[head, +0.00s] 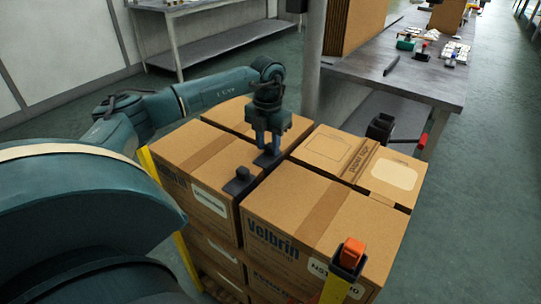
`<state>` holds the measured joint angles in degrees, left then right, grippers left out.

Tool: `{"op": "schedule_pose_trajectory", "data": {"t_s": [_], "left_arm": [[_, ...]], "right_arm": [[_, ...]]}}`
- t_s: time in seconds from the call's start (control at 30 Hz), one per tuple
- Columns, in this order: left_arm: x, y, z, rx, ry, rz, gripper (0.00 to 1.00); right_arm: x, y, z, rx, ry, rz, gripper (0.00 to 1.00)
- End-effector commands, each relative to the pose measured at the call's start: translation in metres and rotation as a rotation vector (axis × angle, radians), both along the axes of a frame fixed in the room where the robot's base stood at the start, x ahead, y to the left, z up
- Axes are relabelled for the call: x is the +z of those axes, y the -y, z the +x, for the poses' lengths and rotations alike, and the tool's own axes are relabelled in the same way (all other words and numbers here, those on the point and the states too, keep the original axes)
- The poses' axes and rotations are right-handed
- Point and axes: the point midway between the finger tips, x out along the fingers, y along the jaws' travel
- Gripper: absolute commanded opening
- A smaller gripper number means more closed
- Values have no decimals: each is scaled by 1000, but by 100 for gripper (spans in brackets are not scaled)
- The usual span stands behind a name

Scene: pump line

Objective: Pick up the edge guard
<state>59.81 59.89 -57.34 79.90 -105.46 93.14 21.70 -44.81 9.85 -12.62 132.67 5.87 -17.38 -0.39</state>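My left gripper (268,148) points down over the carton stack, its two fingers slightly apart. They stand at a small dark plate (268,160) near the gap between the cartons. Whether they hold a part of it is hidden. A similar dark piece with a raised knob (238,181) sits in front, on the near left carton's edge. At the near right corner, a dark cap with an orange top (352,252) sits over a yellow upright strip (335,291). Another yellow strip (148,162) stands at the left corner. I cannot tell which is the edge guard.
Large brown cartons (325,205) fill the middle, with narrow gaps between their tops. A grey workbench (425,88) with small parts stands behind right. A black item with a red handle (383,127) is beyond the stack. Floor (480,200) is clear at right.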

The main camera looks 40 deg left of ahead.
Motion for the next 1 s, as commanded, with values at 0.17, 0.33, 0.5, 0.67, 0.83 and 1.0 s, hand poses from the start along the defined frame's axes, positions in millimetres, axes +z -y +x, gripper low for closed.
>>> {"op": "schedule_pose_trajectory", "data": {"t_s": [0.17, 0.33, 0.5, 0.67, 0.83, 1.0], "left_arm": [[0, 0, 0, 0, 0, 0, 18], [0, 0, 0, 0, 0, 0, 4], [0, 0, 0, 0, 1, 0, 3], [8, 0, 1, 0, 2, -1, 3], [39, 0, 1, 0, 6, -1, 3], [73, 0, 1, 0, 4, -1, 3]], "right_arm": [[-2, 0, 0, 1, -4, -1, 36], [-2, 0, -1, 1, -5, -2, 36], [-2, 0, -1, 2, -6, -2, 36], [-2, 0, -1, 2, -7, -2, 36], [-1, -1, -2, 3, -17, -1, 36], [-6, -2, -2, 7, -37, -3, 36]]}}
